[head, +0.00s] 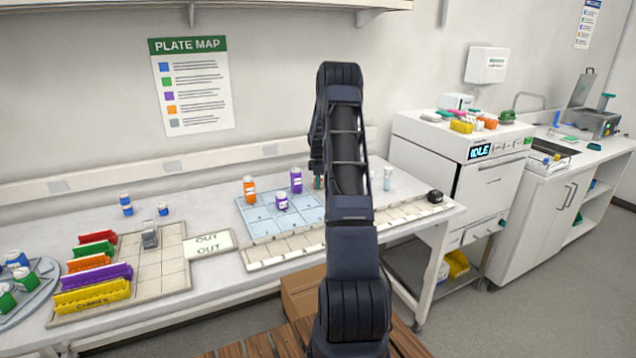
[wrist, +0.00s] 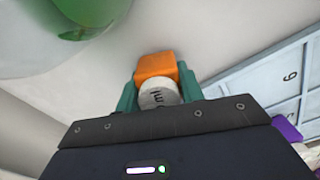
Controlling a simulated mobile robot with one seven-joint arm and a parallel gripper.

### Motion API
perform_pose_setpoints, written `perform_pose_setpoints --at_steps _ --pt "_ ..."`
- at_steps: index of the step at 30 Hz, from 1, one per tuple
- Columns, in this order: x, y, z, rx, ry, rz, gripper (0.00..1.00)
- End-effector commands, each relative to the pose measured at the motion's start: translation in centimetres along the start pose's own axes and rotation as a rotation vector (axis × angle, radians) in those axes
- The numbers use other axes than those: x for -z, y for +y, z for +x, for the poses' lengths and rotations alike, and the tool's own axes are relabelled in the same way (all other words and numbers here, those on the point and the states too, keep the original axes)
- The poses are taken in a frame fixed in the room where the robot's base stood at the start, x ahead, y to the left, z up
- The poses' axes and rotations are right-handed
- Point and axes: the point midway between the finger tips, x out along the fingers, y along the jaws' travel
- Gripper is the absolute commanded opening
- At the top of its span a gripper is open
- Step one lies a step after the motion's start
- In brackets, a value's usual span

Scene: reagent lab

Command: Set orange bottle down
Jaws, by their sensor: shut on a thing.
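My gripper (wrist: 158,88) has teal fingers shut on an orange bottle (wrist: 155,65) with a white cap marked "ml" in the wrist view. In the head view my gripper (head: 318,183) is mostly hidden behind my arm, at the right part of the blue numbered mat (head: 262,226); the held bottle cannot be made out there. I cannot tell whether its base touches anything. Another orange bottle (head: 249,190) stands upright at the mat's back left. The mat also shows at the right of the wrist view (wrist: 245,85).
A tall purple bottle (head: 296,181) and a short purple jar (head: 281,202) stand on the mat. A small clear vial (head: 388,178) stands right of my arm. A blurred pale and green round thing (wrist: 50,35) fills the wrist view's upper left. Coloured racks (head: 92,290) lie at left.

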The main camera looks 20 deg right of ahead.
Motion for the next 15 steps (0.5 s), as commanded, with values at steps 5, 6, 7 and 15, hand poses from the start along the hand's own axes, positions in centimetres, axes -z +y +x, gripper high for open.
perform_pose_setpoints --at_steps 5,6,7,15 --pt "-0.01 0.01 -0.05 0.0 0.0 0.0 0.15" --pt "-0.01 0.01 0.03 0.0 0.0 0.0 0.15" --pt "-0.01 0.01 0.11 0.0 0.0 0.0 0.15" --pt "-0.01 0.01 0.15 0.0 0.0 0.0 0.59"
